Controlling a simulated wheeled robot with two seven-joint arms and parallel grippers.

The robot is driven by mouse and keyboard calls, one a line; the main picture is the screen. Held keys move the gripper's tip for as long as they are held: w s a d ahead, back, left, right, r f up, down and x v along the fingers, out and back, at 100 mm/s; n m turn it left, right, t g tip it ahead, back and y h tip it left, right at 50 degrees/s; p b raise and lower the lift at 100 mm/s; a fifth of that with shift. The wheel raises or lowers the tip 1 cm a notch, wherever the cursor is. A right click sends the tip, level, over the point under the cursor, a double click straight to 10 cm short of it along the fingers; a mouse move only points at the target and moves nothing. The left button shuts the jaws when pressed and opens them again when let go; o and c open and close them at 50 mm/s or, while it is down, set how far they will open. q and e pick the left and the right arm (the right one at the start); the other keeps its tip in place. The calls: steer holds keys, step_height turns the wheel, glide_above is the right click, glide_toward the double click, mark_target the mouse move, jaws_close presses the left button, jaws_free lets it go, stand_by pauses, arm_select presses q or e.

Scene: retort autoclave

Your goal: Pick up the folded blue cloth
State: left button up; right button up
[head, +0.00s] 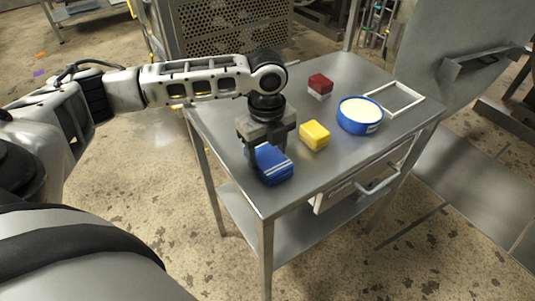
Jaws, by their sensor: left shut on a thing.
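The folded blue cloth (275,168) has pale stripes and is at the near left part of the steel table (234,173). My left gripper (257,158) points down over it from above and is shut on its left side. The gripper body hides part of the cloth. I cannot tell whether the cloth rests on the tabletop or is slightly off it. My right gripper is not in view.
A yellow block (314,135) sits just right of the cloth. Behind are a red and white block (320,85), a round blue tub (359,115) with pale contents, and a white frame (397,99). The table has a drawer (366,180) with a handle in front.

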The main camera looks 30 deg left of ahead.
mark_target(266, 154)
arm_select(q)
steer(key=shift+r, duration=0.55)
step_height(266, 154, up, 3)
steer(key=shift+s+f, duration=0.1)
steer(key=shift+f, duration=0.1)
steer(key=s+a+r+p, duration=0.1)
steer(key=s+r, duration=0.8)
steer(key=s, duration=0.4)
steer(key=shift+s+r, duration=0.15)
steer(key=shift+s, duration=0.25)
steer(key=shift+o, duration=0.4)
